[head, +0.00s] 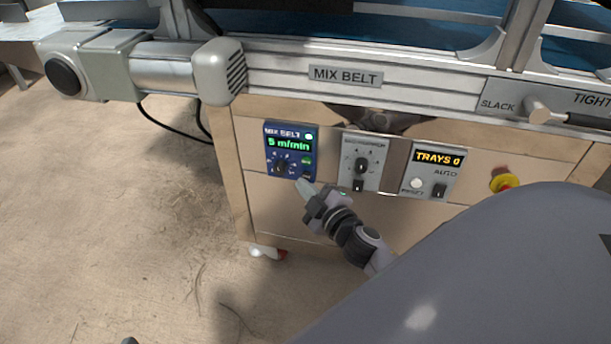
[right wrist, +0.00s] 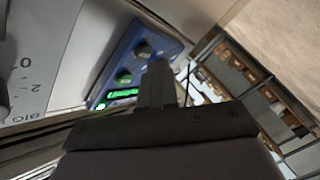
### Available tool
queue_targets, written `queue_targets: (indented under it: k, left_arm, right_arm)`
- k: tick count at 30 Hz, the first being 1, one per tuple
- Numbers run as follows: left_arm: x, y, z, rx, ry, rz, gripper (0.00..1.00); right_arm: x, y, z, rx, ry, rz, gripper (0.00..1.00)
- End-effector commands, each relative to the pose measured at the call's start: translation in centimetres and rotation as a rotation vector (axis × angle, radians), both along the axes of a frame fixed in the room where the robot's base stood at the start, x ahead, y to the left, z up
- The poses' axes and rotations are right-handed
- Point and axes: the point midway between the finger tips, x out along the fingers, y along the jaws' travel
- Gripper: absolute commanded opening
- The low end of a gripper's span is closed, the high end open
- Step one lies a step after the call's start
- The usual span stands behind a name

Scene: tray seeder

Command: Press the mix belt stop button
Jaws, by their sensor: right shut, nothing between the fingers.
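The blue mix belt control panel (head: 291,140) is on the front of the wooden cabinet, with a lit display reading 5 m/min, a dark knob and a green button (head: 306,160). My right gripper (head: 304,186) is shut and empty, its tips at the panel's lower right corner, just under the green button. The spot below that button is mostly hidden by the fingertips, so I cannot make out the stop button clearly or tell whether they touch. The right wrist view shows the shut fingers (right wrist: 157,85) in front of the blue panel (right wrist: 168,42).
A grey control box (head: 350,164) with a knob and the trays counter box (head: 438,158) sit to the right. A red and yellow emergency button (head: 505,181) is further right. The belt's metal rail (head: 290,75) and motor (head: 150,68) overhang above. Floor is open left.

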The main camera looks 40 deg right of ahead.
Motion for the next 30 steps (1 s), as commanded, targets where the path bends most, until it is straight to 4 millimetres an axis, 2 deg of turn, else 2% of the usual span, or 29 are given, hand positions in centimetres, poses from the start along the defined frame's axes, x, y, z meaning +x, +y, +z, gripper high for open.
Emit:
queue_targets:
  k: [30]
  left_arm:
    - [-0.18, -0.01, 0.01, 0.0, 0.006, 0.0, 0.55]
  right_arm:
    - [0.61, -0.71, 0.02, 0.0, 0.0, 0.0, 0.0]
